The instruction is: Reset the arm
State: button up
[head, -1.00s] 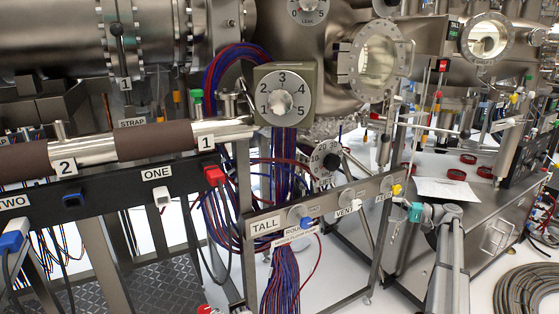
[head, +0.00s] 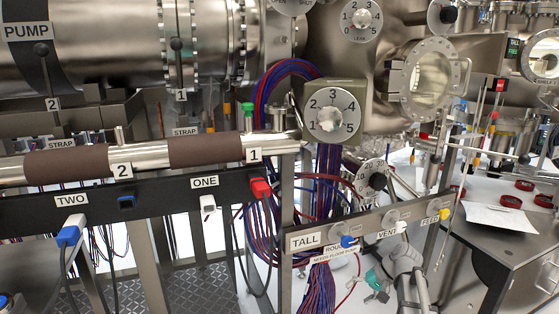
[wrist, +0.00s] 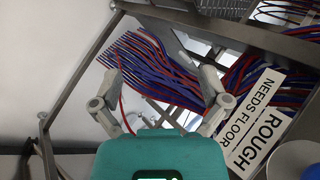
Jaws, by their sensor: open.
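My gripper (wrist: 160,88) is open and empty in the wrist view, its two grey fingers spread wide in front of its teal body. Behind the fingers are red and blue cables (wrist: 165,72) and a metal frame bar. In the head view my gripper (head: 378,291) hangs low, below the labelled panel (head: 365,230), with its teal part beside my grey arm. The fingers are small there and their detail is hard to make out. Nothing is held.
A white label reading ROUGH (wrist: 262,128) is close on the right in the wrist view. In the head view a cable bundle (head: 320,285) hangs left of my gripper. A steel cabinet (head: 505,250) with papers stands to the right. A numbered dial (head: 333,116) is above.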

jog(key=s+a+f+n+g+h, duration=0.1)
jog(key=s+a+f+n+h, duration=0.1)
jog(key=s+a+h, duration=0.3)
jog(key=s+a+f+n+h, duration=0.1)
jog(key=s+a+f+h, duration=0.15)
jog(key=s, duration=0.55)
notch_tip(320, 180, up, 30)
jog(key=p, duration=3)
jog(key=shift+w+d, duration=0.3)
jog(key=shift+r+h, duration=0.1)
jog(key=shift+h, duration=0.15)
